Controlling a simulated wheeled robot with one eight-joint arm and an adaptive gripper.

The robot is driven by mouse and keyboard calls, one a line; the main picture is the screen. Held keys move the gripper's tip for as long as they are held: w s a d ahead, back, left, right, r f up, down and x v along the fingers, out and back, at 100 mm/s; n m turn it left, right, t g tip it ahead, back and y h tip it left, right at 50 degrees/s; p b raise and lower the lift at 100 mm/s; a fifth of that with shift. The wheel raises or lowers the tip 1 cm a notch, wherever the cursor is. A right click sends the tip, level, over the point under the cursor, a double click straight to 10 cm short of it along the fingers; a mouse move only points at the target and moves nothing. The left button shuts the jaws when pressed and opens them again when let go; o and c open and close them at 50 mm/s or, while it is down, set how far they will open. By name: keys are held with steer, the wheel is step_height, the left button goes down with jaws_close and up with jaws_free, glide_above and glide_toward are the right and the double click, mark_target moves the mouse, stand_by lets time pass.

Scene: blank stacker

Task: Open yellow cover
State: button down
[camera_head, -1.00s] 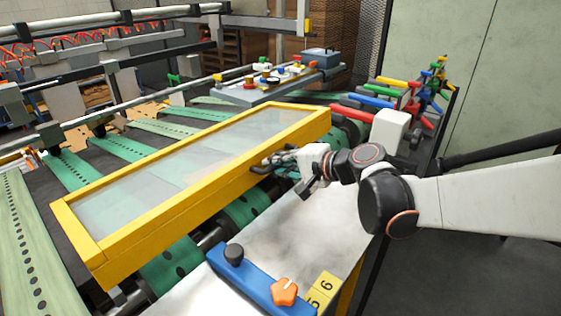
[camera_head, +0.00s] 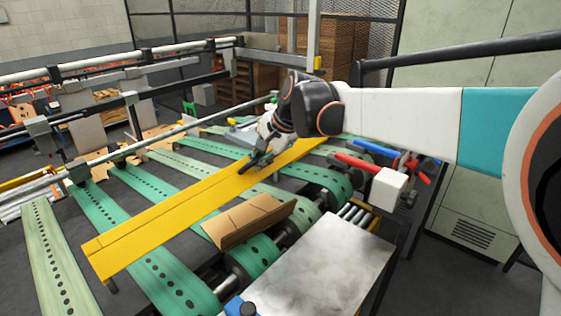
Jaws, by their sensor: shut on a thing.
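The yellow cover (camera_head: 170,208) shows as a long narrow yellow band slanting over the green belts. Its clear panel no longer shows from this angle, so it appears raised and seen nearly edge-on. My gripper (camera_head: 256,163) is at the cover's long edge, right of its middle, and is shut on the dark handle there. The arm hides part of the cover's far right end and the handle is mostly hidden by the fingers.
A folded cardboard piece (camera_head: 248,220) lies on the belts (camera_head: 162,283) in front of the cover. A grey metal plate (camera_head: 325,270) is at the front right. A white block with red and blue handles (camera_head: 388,186) stands to the right.

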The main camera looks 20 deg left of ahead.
steer(key=a+r+p, duration=0.1)
steer(key=a, duration=0.1)
steer(key=w+a+r+h+p, duration=0.1)
steer(key=a+r, duration=0.1)
steer(key=w+a+r+g+h+p, duration=0.1)
steer(key=a+r+p, duration=0.1)
steer(key=shift+w+r, duration=0.2)
steer(key=shift+w, duration=0.05)
steer(key=shift+w+a+r+p, duration=0.2)
steer(key=shift+a+p, duration=0.05)
steer(key=shift+a, duration=0.15)
steer(key=shift+w+a+r+p, duration=0.15)
steer(key=shift+a+p, duration=0.1)
steer(key=shift+a, duration=0.15)
steer(key=c, duration=1.6)
jaws_free()
steer(key=shift+c, duration=0.2)
steer(key=v, duration=1.2)
steer(key=shift+d, duration=0.1)
